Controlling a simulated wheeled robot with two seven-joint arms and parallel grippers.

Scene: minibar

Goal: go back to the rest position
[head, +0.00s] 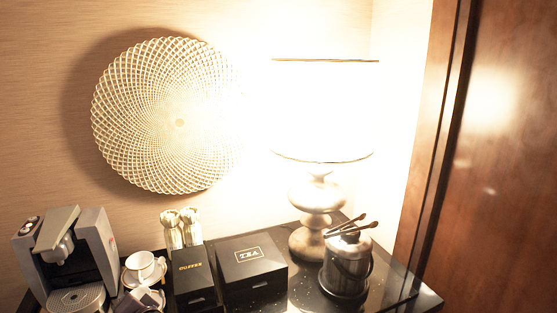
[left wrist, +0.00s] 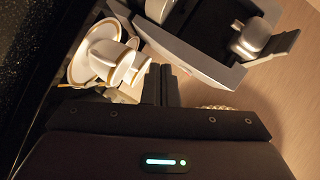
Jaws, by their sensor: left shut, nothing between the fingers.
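My left gripper (left wrist: 160,84) shows in the left wrist view, its dark fingers together with nothing between them. White cups with gold rims (left wrist: 105,58) and a saucer (left wrist: 78,66) appear to its left in that view. The grey coffee machine (left wrist: 190,55) is above and to the right of the fingers. I cannot tell the exact gap between fingers and cups. Neither gripper shows in the head view, and my right gripper is out of sight.
On the dark counter (head: 390,295), the coffee machine (head: 65,255), cup (head: 142,264), black coffee box (head: 192,277), tea box (head: 252,265), lamp (head: 318,205) and ice bucket (head: 347,265) stand close together. A round woven ornament (head: 165,115) hangs on the wall. Brown wood panelling (head: 505,170) is at right.

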